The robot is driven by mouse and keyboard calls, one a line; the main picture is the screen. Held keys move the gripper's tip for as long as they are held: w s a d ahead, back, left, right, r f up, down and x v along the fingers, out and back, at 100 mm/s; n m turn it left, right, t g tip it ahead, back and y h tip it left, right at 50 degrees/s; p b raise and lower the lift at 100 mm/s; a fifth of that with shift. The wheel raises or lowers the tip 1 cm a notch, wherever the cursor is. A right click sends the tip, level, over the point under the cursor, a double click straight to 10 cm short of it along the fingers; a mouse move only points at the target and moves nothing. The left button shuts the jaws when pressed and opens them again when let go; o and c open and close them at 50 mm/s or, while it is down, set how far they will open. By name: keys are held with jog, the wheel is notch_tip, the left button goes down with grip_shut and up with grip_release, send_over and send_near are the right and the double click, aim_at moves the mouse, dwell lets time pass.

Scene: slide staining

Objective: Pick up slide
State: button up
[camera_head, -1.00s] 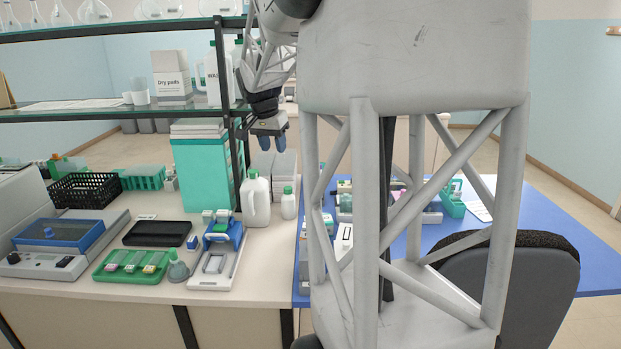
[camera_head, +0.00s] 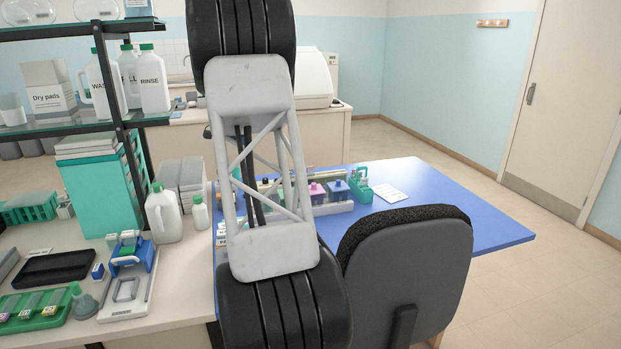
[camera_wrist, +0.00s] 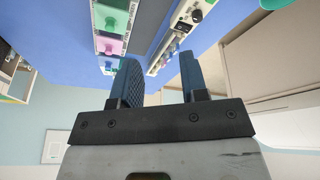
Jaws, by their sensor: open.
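My gripper (camera_wrist: 158,78) shows in the wrist view, with two blue fingers apart and nothing between them. It is above or near the blue table (camera_wrist: 60,45); in the head view the gripper is hidden behind my own arm. Slides (camera_head: 32,302) with coloured ends lie side by side in a green tray (camera_head: 58,318) at the lower left of the head view. A white device with a blue part (camera_head: 130,262) stands beside that tray. I cannot tell whether it holds a slide.
A grey chair (camera_head: 410,270) stands in front of the blue table (camera_head: 450,210). White bottles (camera_head: 163,215) and a teal box (camera_head: 98,195) stand on the left bench. A shelf with rinse bottles (camera_head: 153,85) is above. My arm blocks the middle.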

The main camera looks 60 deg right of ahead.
jog(key=s+d+f+m, duration=0.2)
jog(key=d+f, duration=0.1)
jog(key=d, duration=0.4)
jog(key=s+d+f+m, duration=0.1)
jog(key=d+f, duration=0.2)
jog(key=d, duration=0.4)
jog(key=m+g, duration=0.2)
jog(key=m, duration=0.1)
send_near(311, 168)
jog(key=shift+x, duration=1.2)
jog(key=shift+d, duration=0.2)
jog(key=shift+x, duration=1.25)
jog(key=shift+f, duration=0.2)
jog(key=shift+x, duration=2.45)
jog(key=shift+w, duration=0.1)
grip_shut()
